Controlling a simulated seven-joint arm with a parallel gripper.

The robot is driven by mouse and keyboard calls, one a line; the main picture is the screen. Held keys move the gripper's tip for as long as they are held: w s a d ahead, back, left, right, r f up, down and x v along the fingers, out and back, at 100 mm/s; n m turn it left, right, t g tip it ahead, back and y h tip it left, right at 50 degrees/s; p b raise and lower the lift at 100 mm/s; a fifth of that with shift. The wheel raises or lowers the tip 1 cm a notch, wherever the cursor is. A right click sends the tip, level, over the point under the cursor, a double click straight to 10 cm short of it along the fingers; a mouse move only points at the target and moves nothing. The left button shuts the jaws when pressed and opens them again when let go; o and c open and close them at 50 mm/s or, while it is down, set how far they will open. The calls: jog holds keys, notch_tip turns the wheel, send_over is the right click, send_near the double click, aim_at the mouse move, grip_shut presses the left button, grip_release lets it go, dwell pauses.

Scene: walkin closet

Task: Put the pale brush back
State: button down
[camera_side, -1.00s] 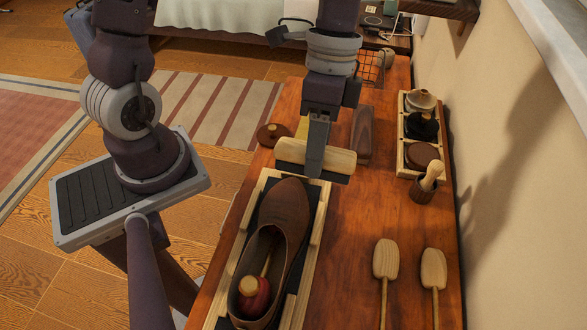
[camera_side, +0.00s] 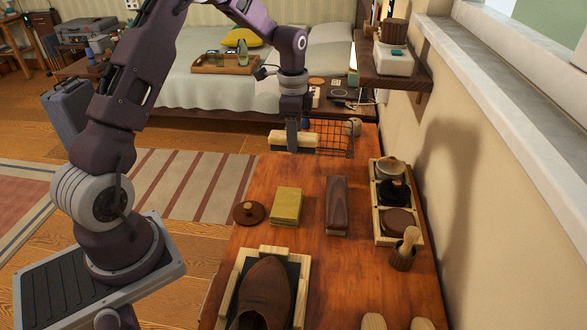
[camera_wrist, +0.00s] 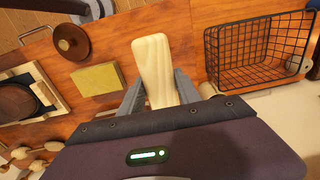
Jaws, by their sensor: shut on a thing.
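The pale wooden brush (camera_side: 308,141) is held in my gripper (camera_side: 292,148) near the far end of the wooden table, left of the black wire basket (camera_side: 335,137). In the wrist view the brush (camera_wrist: 153,62) lies between the two fingers of my gripper (camera_wrist: 158,92), shut on its sides, and points away from the wrist. The wire basket (camera_wrist: 255,50) is to its right in that view and looks empty. The brush's underside is hidden, and I cannot tell its height above the table.
A yellow block (camera_side: 286,205), a dark brown brush (camera_side: 337,205) and a round brown lid (camera_side: 249,212) lie nearer on the table (camera_side: 310,255). A shoe (camera_side: 265,290) sits in a wooden tray in front. Several tins fill a rack (camera_side: 384,237) along the right wall.

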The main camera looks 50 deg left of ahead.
notch_tip(320, 180, down, 8)
jog(key=c, duration=0.9)
grip_release()
jog(key=shift+o, duration=0.2)
jog(key=shift+r, duration=0.1)
